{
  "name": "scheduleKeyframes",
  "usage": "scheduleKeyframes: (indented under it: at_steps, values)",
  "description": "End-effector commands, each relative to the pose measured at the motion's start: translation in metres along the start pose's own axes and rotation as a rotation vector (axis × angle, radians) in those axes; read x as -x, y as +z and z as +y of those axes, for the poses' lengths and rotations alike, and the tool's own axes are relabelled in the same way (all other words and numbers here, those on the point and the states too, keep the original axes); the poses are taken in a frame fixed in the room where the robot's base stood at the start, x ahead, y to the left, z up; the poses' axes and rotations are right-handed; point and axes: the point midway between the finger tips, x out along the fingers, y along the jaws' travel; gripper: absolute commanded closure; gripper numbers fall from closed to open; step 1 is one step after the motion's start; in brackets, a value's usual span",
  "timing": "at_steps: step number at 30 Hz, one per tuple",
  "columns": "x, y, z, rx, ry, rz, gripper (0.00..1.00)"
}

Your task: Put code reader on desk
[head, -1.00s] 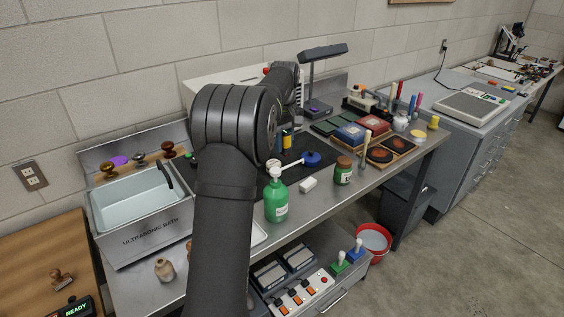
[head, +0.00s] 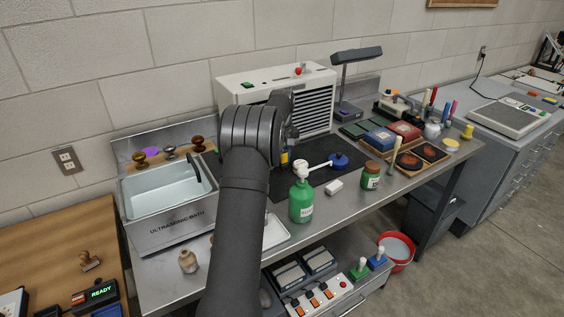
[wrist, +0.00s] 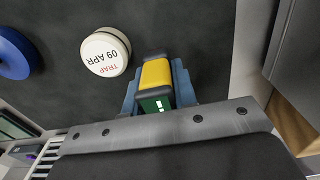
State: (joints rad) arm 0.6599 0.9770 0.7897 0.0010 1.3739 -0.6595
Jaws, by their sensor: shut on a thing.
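The code reader (wrist: 156,73), a yellow block with black ends and a green face, sits between the blue fingers of my gripper (wrist: 157,88) in the wrist view. The gripper is shut on it, over the dark mat. In the head view my arm hides most of the gripper, and only a bit of yellow (head: 284,158) shows beside it. The wooden desk (head: 40,250) is at the lower left in the head view, left of the steel bench.
The ultrasonic bath (head: 165,225) stands between my arm and the desk. A stamp (head: 90,260) and a READY device (head: 96,294) occupy the desk's front part; its back is clear. A green pump bottle (head: 301,200) is right of my arm. A white labelled pot (wrist: 104,52) lies near the reader.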

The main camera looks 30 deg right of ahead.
Motion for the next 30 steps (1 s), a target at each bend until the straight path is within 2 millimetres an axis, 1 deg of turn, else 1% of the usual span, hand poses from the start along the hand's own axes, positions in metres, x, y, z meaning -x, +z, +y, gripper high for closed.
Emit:
scheduleKeyframes:
  at_steps: [1, 3, 14, 15, 17, 18, 26, 30]
  values:
    - [-0.008, 0.0, 0.0, 0.0, -0.002, -0.001, 1.0]
    - [-0.015, 0.0, 0.0, 0.001, 0.0, 0.0, 1.0]
    - [-0.019, 0.0, 0.0, 0.001, 0.0, 0.001, 1.0]
    - [-0.019, 0.0, 0.0, 0.001, -0.001, 0.0, 0.73]
    - [-0.019, 0.0, 0.0, 0.001, 0.0, 0.001, 0.61]
    - [-0.019, 0.0, 0.0, 0.001, 0.0, 0.001, 0.53]
    - [-0.019, 0.0, 0.0, 0.001, 0.0, 0.001, 0.53]
    - [-0.011, 0.0, 0.0, 0.001, 0.001, 0.003, 0.53]
